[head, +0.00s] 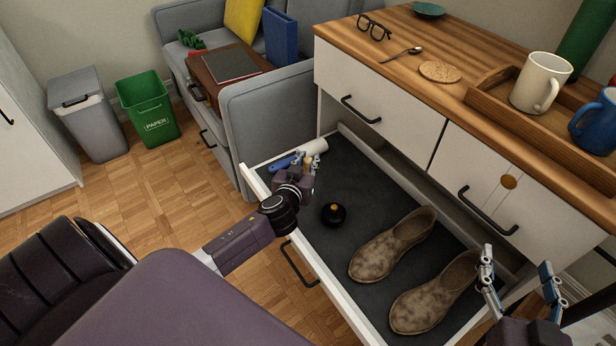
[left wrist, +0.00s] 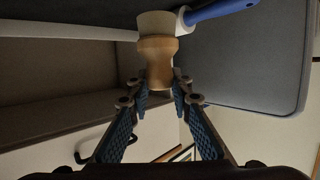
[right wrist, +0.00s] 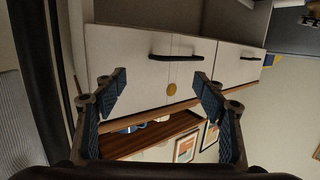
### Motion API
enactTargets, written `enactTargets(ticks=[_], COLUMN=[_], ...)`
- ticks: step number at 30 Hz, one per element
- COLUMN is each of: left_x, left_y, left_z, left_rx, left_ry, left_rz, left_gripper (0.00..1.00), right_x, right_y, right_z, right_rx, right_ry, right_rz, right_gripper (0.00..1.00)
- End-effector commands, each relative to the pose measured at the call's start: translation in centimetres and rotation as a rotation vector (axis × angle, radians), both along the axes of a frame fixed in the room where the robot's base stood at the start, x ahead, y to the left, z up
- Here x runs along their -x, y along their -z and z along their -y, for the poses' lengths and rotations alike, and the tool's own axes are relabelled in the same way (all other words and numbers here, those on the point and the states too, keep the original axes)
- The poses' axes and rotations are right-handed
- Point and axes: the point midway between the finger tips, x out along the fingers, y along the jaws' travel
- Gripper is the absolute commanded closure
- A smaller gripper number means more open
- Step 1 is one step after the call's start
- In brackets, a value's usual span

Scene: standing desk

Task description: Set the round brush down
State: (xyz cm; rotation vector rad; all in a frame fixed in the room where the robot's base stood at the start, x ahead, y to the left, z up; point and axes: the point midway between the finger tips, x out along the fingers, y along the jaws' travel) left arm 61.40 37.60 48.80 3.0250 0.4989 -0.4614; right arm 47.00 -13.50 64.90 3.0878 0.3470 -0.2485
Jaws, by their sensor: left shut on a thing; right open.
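The round brush (left wrist: 157,50) has a turned wooden handle and pale bristles. My left gripper (head: 306,164) is shut on its handle inside the open drawer (head: 352,178), near the far left corner. In the left wrist view the bristles point away from the fingers, towards the dark drawer liner. I cannot tell whether they touch it. In the head view the fingers hide most of the brush. A lint roller (head: 312,147) with a blue handle lies close beside it. My right gripper (head: 518,268) is open and empty near the drawer's right end.
A round black object (head: 333,214) and two brown mottled shoes (head: 393,245) (head: 436,291) lie in the drawer. Bare liner shows between the brush and the shoes. The wooden desktop (head: 440,40) with a tray and mugs overhangs behind. A grey sofa (head: 265,115) stands left of the drawer.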

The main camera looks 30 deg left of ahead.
Motion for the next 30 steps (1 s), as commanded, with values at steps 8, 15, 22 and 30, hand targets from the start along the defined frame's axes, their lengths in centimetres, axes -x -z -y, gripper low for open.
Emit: enactTargets(ticks=[8, 15, 22, 30], left_x=[0.0, 0.0, 0.0, 0.0], left_y=[1.7, 3.0, 5.0, 5.8], left_z=[0.0, 0.0, 0.0, 0.0], left_rx=[0.001, 0.000, 0.001, 0.001], left_ry=[-0.001, 0.000, 0.000, 0.000], left_rz=[0.000, 0.000, 0.000, 0.001], left_gripper=[1.00, 1.00, 1.00, 1.00], right_x=[-0.6, -0.5, 0.8, 2.0], right_y=[-4.2, -6.7, -11.8, -14.4], right_z=[-0.7, -1.1, -1.4, -1.3], right_rx=[-0.048, -0.079, -0.142, -0.176], right_ry=[-0.013, -0.020, -0.033, -0.039], right_rz=[0.189, 0.306, 0.541, 0.659], right_gripper=[0.36, 0.36, 0.36, 0.36])
